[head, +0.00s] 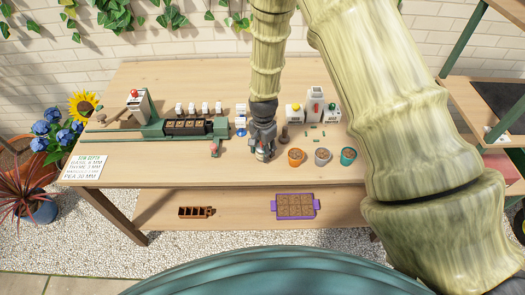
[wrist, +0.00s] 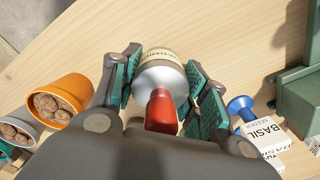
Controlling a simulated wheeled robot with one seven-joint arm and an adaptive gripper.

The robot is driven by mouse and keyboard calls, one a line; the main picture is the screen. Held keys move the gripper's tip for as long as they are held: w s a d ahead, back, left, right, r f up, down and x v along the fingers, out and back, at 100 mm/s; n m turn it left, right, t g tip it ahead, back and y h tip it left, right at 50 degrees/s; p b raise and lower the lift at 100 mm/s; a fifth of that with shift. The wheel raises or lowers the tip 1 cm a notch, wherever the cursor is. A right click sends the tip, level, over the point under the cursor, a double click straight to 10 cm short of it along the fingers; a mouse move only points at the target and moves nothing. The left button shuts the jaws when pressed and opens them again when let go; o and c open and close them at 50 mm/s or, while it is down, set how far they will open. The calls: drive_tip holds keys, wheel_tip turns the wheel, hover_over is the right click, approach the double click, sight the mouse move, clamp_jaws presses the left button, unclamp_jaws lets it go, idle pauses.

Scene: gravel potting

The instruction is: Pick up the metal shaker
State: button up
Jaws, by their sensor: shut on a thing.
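The metal shaker (wrist: 160,78) is a rounded silver body with a red knob on top and a cream lettered band. In the wrist view it sits between the teal finger pads of my gripper (wrist: 165,85), which is shut on it, one finger on each side. In the head view my gripper (head: 262,148) points down over the middle of the table, near its front part. The shaker is mostly hidden by the gripper there. I cannot tell whether its base touches the table.
To the right stand an orange pot (head: 296,158), a grey pot (head: 322,157) and a teal pot (head: 348,157). A green machine with a soil tray (head: 186,127) stands at left. The wooden table (head: 150,168) is clear at front left.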

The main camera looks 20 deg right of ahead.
drive_tip(key=shift+r, duration=0.1)
drive_tip(key=shift+r+b, duration=0.6)
drive_tip(key=shift+r, duration=0.1)
drive_tip(key=shift+r+b, duration=0.4)
drive_tip(key=shift+r, duration=0.45)
drive_tip(key=s+a+r+b, duration=0.1)
drive_tip(key=s+a+b, duration=0.1)
drive_tip(key=s, duration=0.5)
drive_tip(key=s+a+b, duration=0.2)
drive_tip(key=s+a, duration=0.1)
drive_tip(key=s, duration=0.5)
drive_tip(key=shift+a+r, duration=0.15)
drive_tip(key=shift+r, duration=0.25)
drive_tip(key=o, duration=0.3)
drive_tip(key=shift+c, duration=0.5)
